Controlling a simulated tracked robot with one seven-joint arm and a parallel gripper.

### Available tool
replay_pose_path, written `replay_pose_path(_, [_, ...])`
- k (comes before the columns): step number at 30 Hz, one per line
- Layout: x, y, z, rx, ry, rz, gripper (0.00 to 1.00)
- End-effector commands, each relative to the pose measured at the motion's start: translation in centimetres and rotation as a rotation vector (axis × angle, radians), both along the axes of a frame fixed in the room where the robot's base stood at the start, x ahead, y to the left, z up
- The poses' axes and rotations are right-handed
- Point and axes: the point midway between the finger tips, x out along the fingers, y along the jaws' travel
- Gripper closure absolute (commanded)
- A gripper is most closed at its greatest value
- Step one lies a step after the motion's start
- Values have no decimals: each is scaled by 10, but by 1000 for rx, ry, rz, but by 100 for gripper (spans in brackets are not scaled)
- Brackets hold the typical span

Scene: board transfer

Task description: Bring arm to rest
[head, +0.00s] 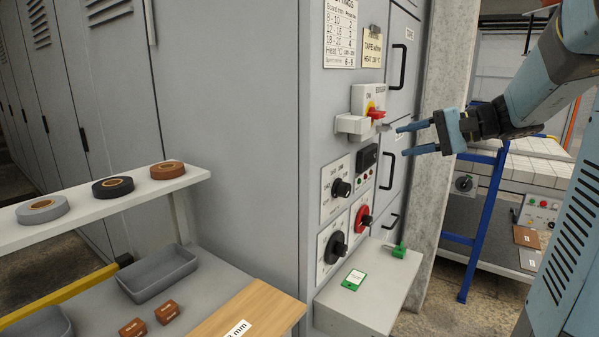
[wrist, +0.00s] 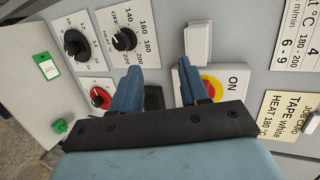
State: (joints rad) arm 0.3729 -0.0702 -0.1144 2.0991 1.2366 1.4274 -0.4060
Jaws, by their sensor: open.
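My gripper (head: 404,141) is open and empty, with its two blue fingers apart. In the head view it points left at the grey control cabinet, just right of and slightly below the red and yellow rotary switch (head: 376,112). A small gap shows between fingertips and switch in that view. In the wrist view my gripper (wrist: 161,76) faces the panel, and the right finger partly covers the switch (wrist: 214,88) beside its "ON" label. Whether that finger touches anything cannot be told.
Below the switch are black knobs (head: 341,188) and a red knob (head: 363,217). A small shelf (head: 352,312) holds a green-edged card (head: 353,280) and a green piece (head: 399,251). Tape rolls (head: 113,187) lie on a rack at left. A blue post (head: 481,228) stands right of the cabinet.

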Motion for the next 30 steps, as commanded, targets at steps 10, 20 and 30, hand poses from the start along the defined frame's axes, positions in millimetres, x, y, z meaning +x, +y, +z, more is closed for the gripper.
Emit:
replay_pose_path(10, [-110, 59, -47, -463, 99, 126, 55])
replay_pose_path(20, [-191, 53, -83, -924, 21, 156, 55])
replay_pose_path(30, [-227, 32, -94, -1235, -137, 137, 55])
